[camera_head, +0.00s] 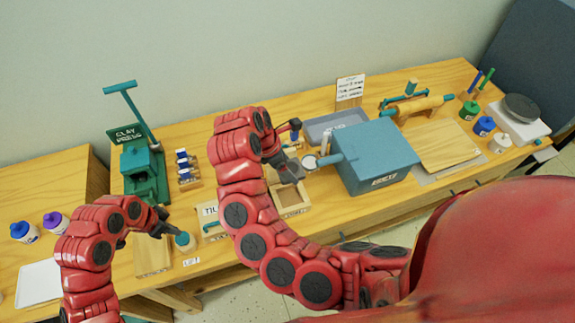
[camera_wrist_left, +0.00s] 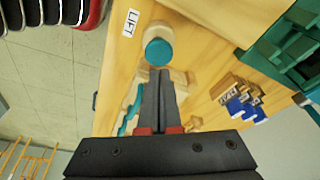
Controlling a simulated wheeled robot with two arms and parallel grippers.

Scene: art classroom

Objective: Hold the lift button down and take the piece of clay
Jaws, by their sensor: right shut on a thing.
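The teal round lift button (camera_head: 184,240) sits on a small pale base near the front edge of the table, beside a LIFT label (camera_head: 191,262). It also shows in the left wrist view (camera_wrist_left: 158,51). My left gripper (camera_head: 166,230) is shut and empty. Its fingertips (camera_wrist_left: 160,73) are right at the button's edge; whether they press it I cannot tell. My right gripper (camera_head: 289,169) is shut on a greyish piece that looks like clay, mostly hidden by the fingers. It is above an open wooden box (camera_head: 291,211), left of the blue machine's round nozzle end.
The blue machine (camera_head: 376,158) stands right of my right gripper, with a grey tray (camera_head: 335,122) behind it. A rolling pin (camera_head: 421,105) lies further right.

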